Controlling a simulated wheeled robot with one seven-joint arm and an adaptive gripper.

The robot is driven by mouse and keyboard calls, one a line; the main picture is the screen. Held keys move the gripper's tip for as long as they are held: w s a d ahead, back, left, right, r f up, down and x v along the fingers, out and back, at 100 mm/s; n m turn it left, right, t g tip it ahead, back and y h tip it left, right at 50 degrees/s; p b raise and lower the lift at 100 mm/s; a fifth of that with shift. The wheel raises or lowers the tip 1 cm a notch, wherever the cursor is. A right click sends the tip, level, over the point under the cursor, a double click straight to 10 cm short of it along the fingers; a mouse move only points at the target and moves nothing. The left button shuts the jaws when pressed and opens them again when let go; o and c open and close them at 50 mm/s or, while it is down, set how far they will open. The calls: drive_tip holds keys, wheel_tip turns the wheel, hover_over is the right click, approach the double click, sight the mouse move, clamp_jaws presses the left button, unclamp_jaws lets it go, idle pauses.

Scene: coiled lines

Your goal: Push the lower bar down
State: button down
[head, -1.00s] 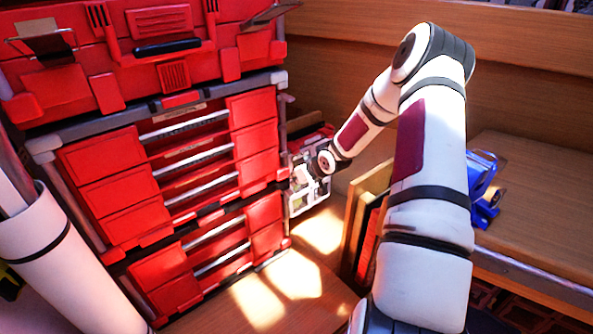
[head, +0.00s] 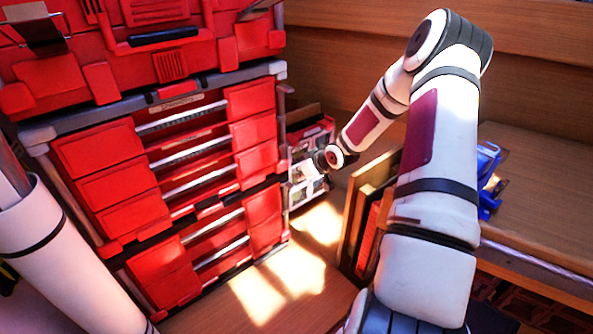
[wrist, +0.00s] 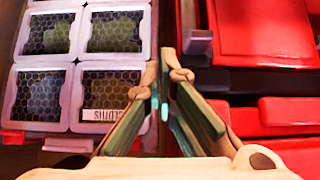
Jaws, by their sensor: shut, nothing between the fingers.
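A red tool cabinet (head: 105,180) fills the left of the head view, with several silver bars across its drawer fronts. The lowest silver bar (head: 222,251) is in the bottom section. I cannot tell for certain which bar is the task's lower bar.
A pale case with mesh windows (wrist: 112,32) is close on the left in the wrist view. Wooden boards (head: 362,215) stand right of my gripper. A wooden bench (head: 545,185) carries a blue object (head: 487,180). A white tube (head: 45,245) stands at left.

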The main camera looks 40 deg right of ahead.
drive_tip(key=s+d+r, duration=0.1)
drive_tip(key=s+r, duration=0.3)
drive_tip(key=r, duration=0.2)
drive_tip(key=shift+d, duration=0.3)
drive_tip(key=shift+s, duration=0.1)
